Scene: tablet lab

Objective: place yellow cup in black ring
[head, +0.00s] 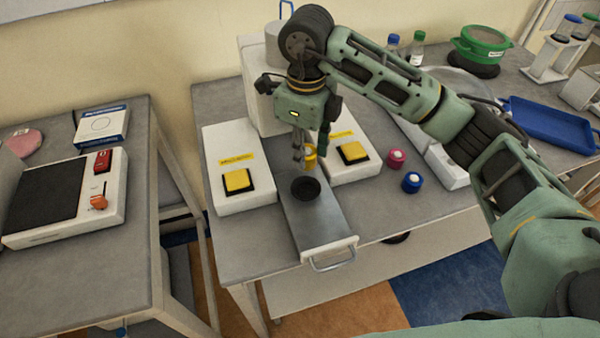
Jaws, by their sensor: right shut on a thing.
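The yellow cup (310,157) is small and partly hidden by my right gripper (304,153). My right gripper points down and is shut on the yellow cup, just behind the black ring. The black ring (306,189) lies on a grey metal sliding plate (322,222) with a handle at its front end. The cup is apart from the ring in the picture; whether it touches the plate I cannot tell. My left gripper is not in view.
White boxes with yellow buttons (237,181) (353,152) flank the plate. A pink cup (396,159) and a blue cup (412,182) stand to the right. A blue tray (550,127) and green container (482,43) are farther right. A separate left table (100,258) holds a device.

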